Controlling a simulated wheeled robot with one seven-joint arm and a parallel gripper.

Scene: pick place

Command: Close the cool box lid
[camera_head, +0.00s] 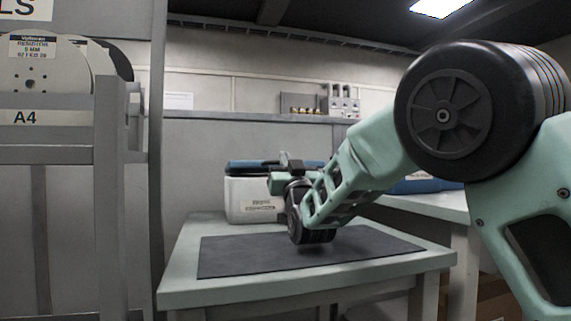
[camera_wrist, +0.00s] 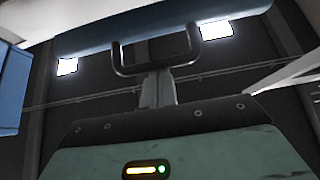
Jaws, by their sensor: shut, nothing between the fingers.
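The cool box (camera_head: 248,196) is a white box with a label on its front, standing at the back of the table. Its blue lid (camera_head: 245,166) lies across the top in the head view; I cannot tell whether it is fully down. My gripper (camera_head: 279,176) is in front of the box, near its upper front edge, and hides part of the box and lid. In the wrist view a blue panel (camera_wrist: 150,27), which looks like the lid, crosses the top beyond my gripper (camera_wrist: 157,78). The gripper is shut and empty. Contact with the lid cannot be made out.
A dark mat (camera_head: 235,256) lies bare on the table (camera_head: 185,285) below my arm. A grey rack (camera_head: 105,180) with reels stands close on the left. A second table (camera_head: 430,204) is behind my arm at right. A wall shelf (camera_head: 250,117) runs above the box.

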